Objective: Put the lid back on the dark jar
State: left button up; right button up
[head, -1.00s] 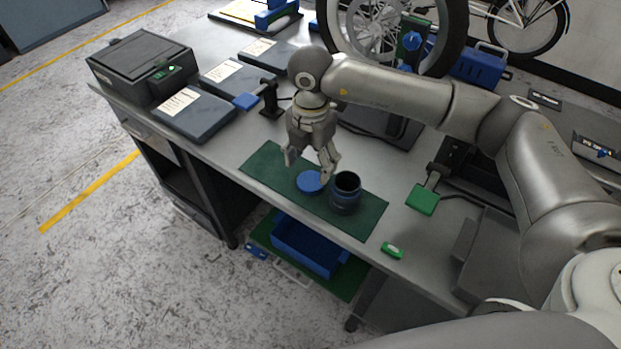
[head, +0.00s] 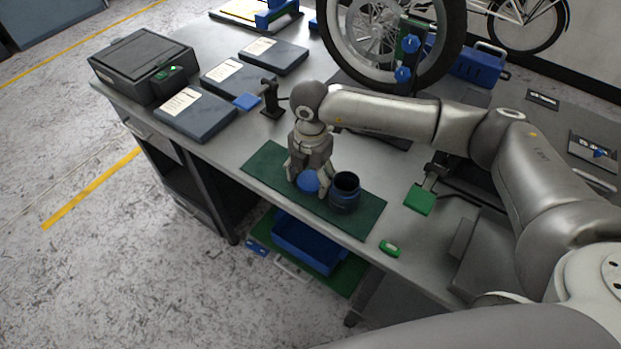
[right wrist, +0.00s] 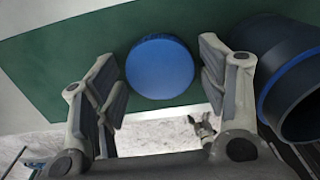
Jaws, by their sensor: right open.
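The dark jar (head: 345,194) stands upright and uncovered on the green mat (head: 265,166). It also shows at the right edge of the right wrist view (right wrist: 295,85), with a blue band around it. The round blue lid (head: 308,181) lies on the mat just left of the jar. My right gripper (head: 308,190) is open and low over the lid, with one finger on either side of it. In the right wrist view the lid (right wrist: 160,67) shows between and beyond the fingertips. I cannot tell whether a finger touches it. My left gripper is not in view.
A green item (head: 390,248) lies near the bench's front edge. A green pad (head: 420,199) is right of the jar. Dark folders (head: 195,117) and a black case (head: 140,65) are at the left. A bicycle wheel (head: 390,40) stands behind my arm.

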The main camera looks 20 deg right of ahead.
aim_at(310, 180)
jog(key=c, duration=0.4)
notch_tip(310, 180, up, 10)
jog(key=shift+r+b, duration=0.1)
jog(key=shift+b, duration=0.95)
